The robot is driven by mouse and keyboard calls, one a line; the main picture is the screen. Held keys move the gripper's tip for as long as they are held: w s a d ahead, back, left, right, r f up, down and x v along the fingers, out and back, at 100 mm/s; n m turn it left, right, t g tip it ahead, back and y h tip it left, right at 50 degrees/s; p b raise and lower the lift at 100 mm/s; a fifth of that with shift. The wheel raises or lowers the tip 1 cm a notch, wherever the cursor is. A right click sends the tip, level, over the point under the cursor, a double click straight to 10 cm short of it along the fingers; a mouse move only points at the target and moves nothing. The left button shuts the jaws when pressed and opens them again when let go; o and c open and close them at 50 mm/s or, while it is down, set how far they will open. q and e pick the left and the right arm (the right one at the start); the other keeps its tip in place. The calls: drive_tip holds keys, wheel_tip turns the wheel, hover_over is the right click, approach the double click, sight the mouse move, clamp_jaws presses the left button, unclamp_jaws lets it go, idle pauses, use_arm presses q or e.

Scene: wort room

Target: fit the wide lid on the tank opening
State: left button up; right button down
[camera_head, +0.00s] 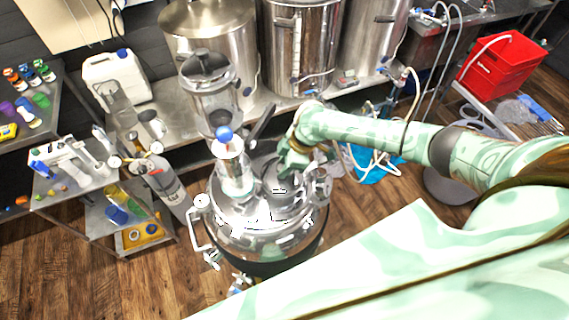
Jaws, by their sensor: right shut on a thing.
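The tank (240,222) is a round steel vessel with a shiny domed top, standing on the floor in the middle of the view. My right gripper (287,163) is over the right part of its top, with the arm coming in from the right. It is shut on the wide lid (279,183), a grey metal disc held low at the tank top. The gripper hides part of the lid. The tank opening is hidden, and I cannot tell whether the lid is seated in it or just above it. My left gripper is out of view.
A clear cylinder with a blue ball (224,133) rises on the tank's left side, close to the lid. Large steel kettles (301,45) stand on a bench behind. A cluttered steel cart (75,172) is at left, and a red crate (500,65) at right.

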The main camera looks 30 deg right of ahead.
drive_tip(key=shift+f+b, duration=0.45)
drive_tip(key=shift+f, duration=0.1)
idle(0.4)
drive_tip(key=c, duration=1.4)
unclamp_jaws()
drive_tip(key=shift+r, duration=0.1)
drive_tip(key=p+v, duration=0.9)
drive_tip(key=v, duration=0.1)
drive_tip(key=shift+d+r, duration=0.1)
drive_tip(key=shift+r, duration=0.3)
